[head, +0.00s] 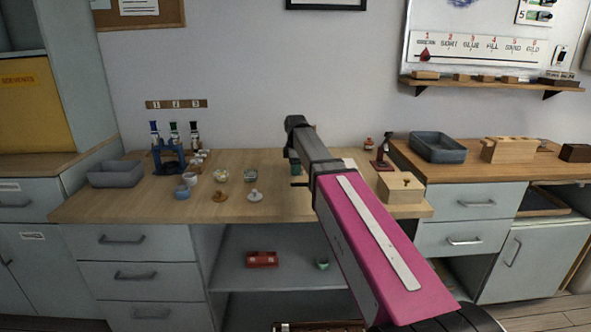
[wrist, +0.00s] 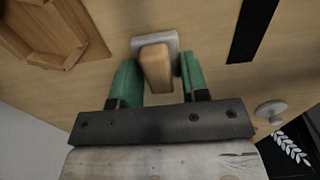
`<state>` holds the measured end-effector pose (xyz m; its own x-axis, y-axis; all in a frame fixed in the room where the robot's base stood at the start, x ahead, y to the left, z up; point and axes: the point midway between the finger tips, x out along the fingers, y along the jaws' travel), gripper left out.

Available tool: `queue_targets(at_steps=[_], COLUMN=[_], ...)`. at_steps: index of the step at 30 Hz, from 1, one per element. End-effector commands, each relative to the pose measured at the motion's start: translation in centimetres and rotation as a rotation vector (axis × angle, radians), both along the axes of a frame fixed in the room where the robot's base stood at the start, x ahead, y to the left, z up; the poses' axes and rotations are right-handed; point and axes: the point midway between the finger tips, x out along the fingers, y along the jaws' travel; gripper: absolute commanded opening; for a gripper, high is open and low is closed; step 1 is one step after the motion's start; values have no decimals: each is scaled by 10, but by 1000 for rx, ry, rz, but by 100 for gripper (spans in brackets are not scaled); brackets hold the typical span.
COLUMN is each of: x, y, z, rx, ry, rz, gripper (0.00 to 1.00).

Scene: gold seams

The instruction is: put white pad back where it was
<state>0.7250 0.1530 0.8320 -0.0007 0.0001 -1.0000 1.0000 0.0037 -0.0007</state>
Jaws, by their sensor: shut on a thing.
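My gripper (wrist: 158,72) has green fingers on either side of the wooden handle of a white pad. The handle (wrist: 156,69) points up toward the wrist camera. The pale, squarish pad (wrist: 153,42) shows at its far end, over the light wooden worktop. I cannot tell whether the pad touches the top. In the head view my gripper (head: 296,168) is low over the middle of the worktop, and my arm hides much of it. The pad cannot be made out there.
The worktop (head: 120,207) carries a grey tray (head: 115,174), a blue bottle rack (head: 170,158), small jars, a brown knobbed piece (head: 220,195) and a white knobbed piece (head: 255,195). A wooden block (head: 400,188) stands right of my arm. The front left is clear.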

Motion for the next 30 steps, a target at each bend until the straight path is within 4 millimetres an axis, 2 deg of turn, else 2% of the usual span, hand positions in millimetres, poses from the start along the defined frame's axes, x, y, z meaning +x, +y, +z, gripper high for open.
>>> queue_targets(at_steps=[11,12,14,24,30], x=[0,0,0,0,1], y=[0,0,0,0,0], z=[-5,-5,-5,-3,19], rx=[0,0,0,0,1], ry=[0,-1,-1,-1,-3], rz=[0,0,0,0,0], gripper=[19,48,67,67,67])
